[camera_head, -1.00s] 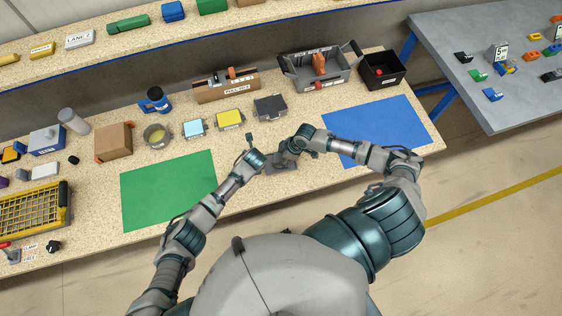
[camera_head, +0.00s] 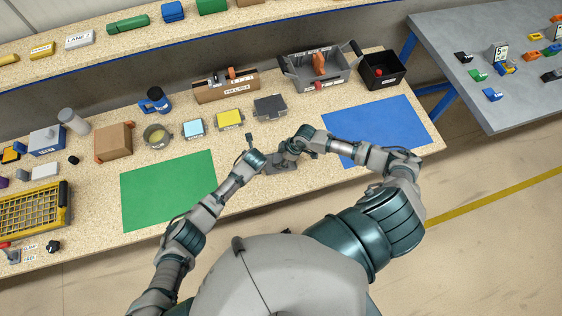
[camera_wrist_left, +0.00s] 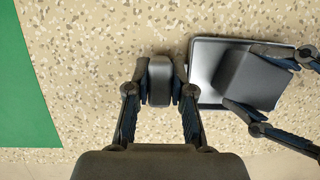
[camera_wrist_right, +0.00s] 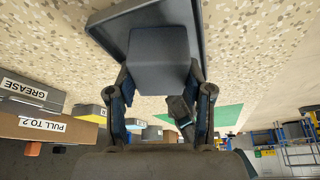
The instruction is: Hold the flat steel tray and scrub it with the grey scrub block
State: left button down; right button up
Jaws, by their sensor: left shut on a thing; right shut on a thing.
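The flat steel tray (camera_head: 283,169) lies low over the front of the bench between my arms; its raised rim and bare left part show in the left wrist view (camera_wrist_left: 205,62). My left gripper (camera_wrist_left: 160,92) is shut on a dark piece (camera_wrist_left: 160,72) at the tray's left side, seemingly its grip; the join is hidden. My right gripper (camera_wrist_right: 158,88) is shut on the grey scrub block (camera_wrist_right: 158,58). The block sits over the tray's face, towards its right side in the left wrist view (camera_wrist_left: 250,80). I cannot tell how firmly they touch.
A green mat (camera_head: 170,190) lies left, a blue mat (camera_head: 385,130) right.

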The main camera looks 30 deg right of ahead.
jog(key=shift+w+a+r, duration=0.1)
jog(key=shift+w+a, duration=0.1)
jog(key=shift+a, duration=0.5)
jog(key=shift+w+a, duration=0.2)
jog(key=shift+a, duration=0.5)
jog(key=shift+s+d+r, duration=0.1)
jog(key=shift+s+d, duration=0.15)
jog(key=shift+d, duration=0.55)
jog(key=shift+s+d, duration=0.25)
jog(key=shift+d, duration=0.5)
jog(key=shift+s+d, duration=0.2)
jog(key=shift+d, duration=0.3)
jog(key=shift+s+d, duration=0.15)
jog(key=shift+d, duration=0.35)
jog(key=shift+a, duration=0.1)
